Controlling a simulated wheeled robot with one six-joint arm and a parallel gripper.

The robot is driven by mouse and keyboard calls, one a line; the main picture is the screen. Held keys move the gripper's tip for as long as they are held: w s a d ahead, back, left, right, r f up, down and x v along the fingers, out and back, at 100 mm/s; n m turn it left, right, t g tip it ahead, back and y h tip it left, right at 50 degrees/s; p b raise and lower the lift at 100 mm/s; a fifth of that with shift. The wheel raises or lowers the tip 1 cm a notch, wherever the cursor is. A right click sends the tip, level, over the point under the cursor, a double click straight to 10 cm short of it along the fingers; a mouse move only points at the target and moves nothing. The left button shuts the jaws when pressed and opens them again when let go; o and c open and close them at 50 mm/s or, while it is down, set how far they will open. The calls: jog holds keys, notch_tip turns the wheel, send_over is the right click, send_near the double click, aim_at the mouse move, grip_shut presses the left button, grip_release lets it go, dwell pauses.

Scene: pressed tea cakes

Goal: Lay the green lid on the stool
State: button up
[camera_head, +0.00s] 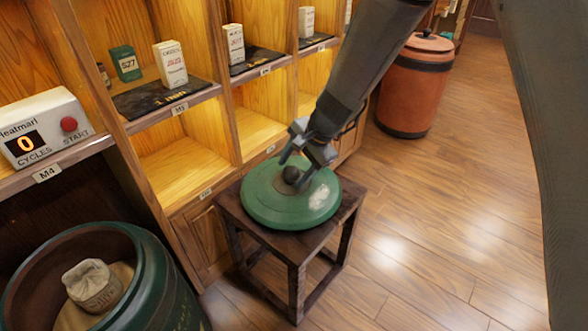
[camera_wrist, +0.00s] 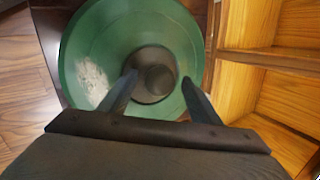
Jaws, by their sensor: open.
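The green lid (camera_head: 268,205) lies flat on top of the dark wooden stool (camera_head: 297,248), covering most of its seat. The lid has a dark round knob (camera_head: 291,175) at its middle and a pale worn patch on one side. My gripper (camera_head: 306,160) is above the lid with its fingers open around the knob. In the wrist view, the two fingers of my gripper (camera_wrist: 160,82) stand apart on either side of the knob (camera_wrist: 155,80), and the green lid (camera_wrist: 92,52) fills the upper middle. I cannot tell whether either finger touches the knob.
An open green barrel (camera_head: 165,285) with a cloth sack (camera_head: 92,285) inside stands at front left. Wooden shelves (camera_head: 180,165) with small boxes and a counter device (camera_head: 42,127) line the left. An orange lidded barrel (camera_head: 415,85) stands behind. The floor to the right is clear.

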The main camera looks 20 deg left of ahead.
jog(key=p+v, duration=0.3)
jog(key=v, duration=0.9)
jog(key=s+d+r+n+h, duration=0.2)
jog(key=s+d+r+n, duration=0.2)
jog(key=s+d, duration=0.7)
jog(key=s+d+r+n+g+h, duration=0.1)
jog(key=s+d+r+n, duration=0.4)
jog(key=s+d, duration=0.7)
jog(key=shift+s+d+r+h, duration=0.25)
jog(key=shift+s+h, duration=0.15)
jog(key=shift+h, duration=0.2)
jog(key=d+r+m+p, duration=0.2)
jog(key=d+r+p, duration=0.7)
jog(key=p, duration=0.9)
jog(key=shift+d+r+m+h+p, duration=0.2)
jog(key=shift+r+m+h+p, duration=0.15)
jog(key=shift+r, duration=0.35)
